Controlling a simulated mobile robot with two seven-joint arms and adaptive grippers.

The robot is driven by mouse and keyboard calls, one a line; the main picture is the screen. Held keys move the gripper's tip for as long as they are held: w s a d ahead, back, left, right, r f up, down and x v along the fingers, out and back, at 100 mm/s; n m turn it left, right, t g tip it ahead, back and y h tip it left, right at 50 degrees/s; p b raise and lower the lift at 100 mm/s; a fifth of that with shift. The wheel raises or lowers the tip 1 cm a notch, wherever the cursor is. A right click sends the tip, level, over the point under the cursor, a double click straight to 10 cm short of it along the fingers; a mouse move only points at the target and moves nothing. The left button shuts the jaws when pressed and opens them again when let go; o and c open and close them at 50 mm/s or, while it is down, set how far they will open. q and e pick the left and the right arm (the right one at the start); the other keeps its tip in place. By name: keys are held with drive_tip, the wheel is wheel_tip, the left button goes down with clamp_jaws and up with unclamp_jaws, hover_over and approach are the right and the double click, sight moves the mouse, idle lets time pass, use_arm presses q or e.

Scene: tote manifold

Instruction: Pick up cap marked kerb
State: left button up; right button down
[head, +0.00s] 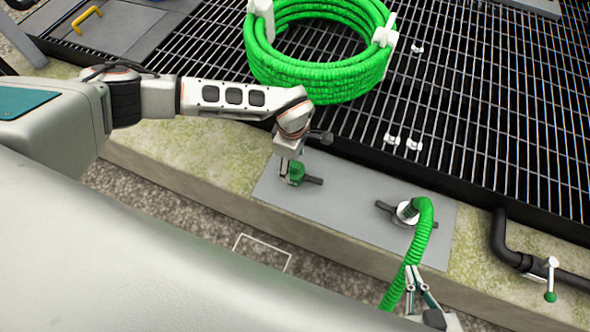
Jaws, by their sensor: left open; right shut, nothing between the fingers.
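A small green cap (297,173) with a dark handle on its right sits on the grey plate (340,205) on the kerb. No marking can be read on it, so I cannot tell if it is the kerb cap. My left gripper (290,169) is open, pointing down right at the green cap. Whether its fingers touch the cap I cannot tell. My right gripper (413,270) is shut and empty, beside the green hose (402,277) at the lower right. The hose ends at a white-collared fitting (406,212) on the plate.
A coiled green hose (318,75) in white clips lies on the black grating (480,90). Small white pieces (413,145) lie on the grating. A black pipe with a green-knobbed valve (550,280) is at right. A white outline (262,250) marks the gravel.

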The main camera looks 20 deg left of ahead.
sight(294, 169)
use_arm(q)
drive_tip(key=f, duration=0.2)
drive_tip(key=f+b, duration=0.1)
drive_tip(key=f, duration=0.1)
drive_tip(key=shift+s+d+f+b, duration=0.15)
drive_tip(key=shift+d+b, duration=0.05)
drive_tip(key=shift+b, duration=0.1)
drive_tip(key=shift+w+f, duration=0.2)
drive_tip(key=shift+f, duration=0.15)
drive_tip(key=shift+w+r, duration=0.1)
drive_tip(key=shift+r, duration=0.05)
drive_tip(key=c, duration=1.3)
drive_tip(key=shift+r, duration=0.15)
use_arm(e)
drive_tip(key=shift+w+a+r+y, duration=0.15)
drive_tip(key=shift+a, duration=0.3)
drive_tip(key=shift+w+a+r+y, duration=0.15)
drive_tip(key=shift+a, duration=0.3)
